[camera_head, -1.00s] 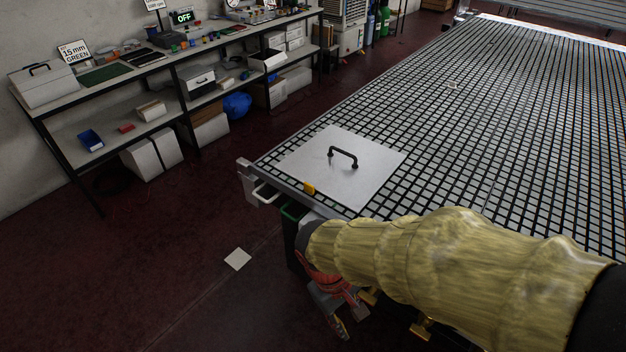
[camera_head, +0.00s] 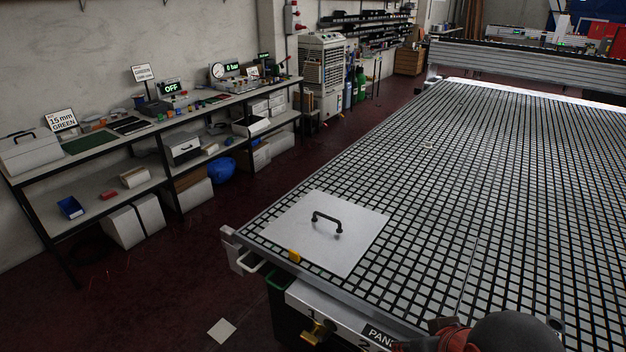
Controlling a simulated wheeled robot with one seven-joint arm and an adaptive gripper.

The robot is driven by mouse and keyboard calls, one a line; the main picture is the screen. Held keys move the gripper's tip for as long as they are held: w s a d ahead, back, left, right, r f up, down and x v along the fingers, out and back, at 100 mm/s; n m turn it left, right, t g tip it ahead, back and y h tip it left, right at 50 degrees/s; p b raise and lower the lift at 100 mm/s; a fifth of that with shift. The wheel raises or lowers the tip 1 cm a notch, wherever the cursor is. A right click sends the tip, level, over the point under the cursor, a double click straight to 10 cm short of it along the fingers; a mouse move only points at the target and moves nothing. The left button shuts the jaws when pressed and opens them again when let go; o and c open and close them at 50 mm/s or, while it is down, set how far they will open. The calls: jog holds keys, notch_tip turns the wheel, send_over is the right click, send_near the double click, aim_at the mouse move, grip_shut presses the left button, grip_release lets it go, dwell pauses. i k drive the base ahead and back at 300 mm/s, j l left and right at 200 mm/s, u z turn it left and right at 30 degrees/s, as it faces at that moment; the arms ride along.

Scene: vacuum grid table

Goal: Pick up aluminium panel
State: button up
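The aluminium panel (camera_head: 345,251) is a flat, light grey square lying on the near left corner of the black-and-white grid table (camera_head: 470,215). A black bar handle (camera_head: 327,221) stands up from the panel's middle. A small yellow block (camera_head: 294,256) sits at the panel's near left edge, by the table rim. Part of my arm (camera_head: 500,335), dark with some red, shows at the bottom right edge. My gripper's fingers are out of the picture. Nothing touches the panel's handle.
A shelf bench (camera_head: 140,137) with boxes, signs and instruments runs along the left wall. A yellow-knobbed valve (camera_head: 318,331) and a panel label are on the table's front side. A pale square (camera_head: 221,330) lies on the floor. Most of the grid surface is clear.

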aim_at(331, 233)
jog(key=i+j+z, duration=0.35)
jog(key=i+j, duration=0.15)
jog(key=j, duration=0.2)
jog(key=i+j+z, duration=0.15)
jog(key=j, duration=0.2)
jog(key=i+j+z, duration=0.15)
jog(key=j, duration=0.3)
jog(key=i+j, duration=0.2)
jog(key=i, duration=0.15)
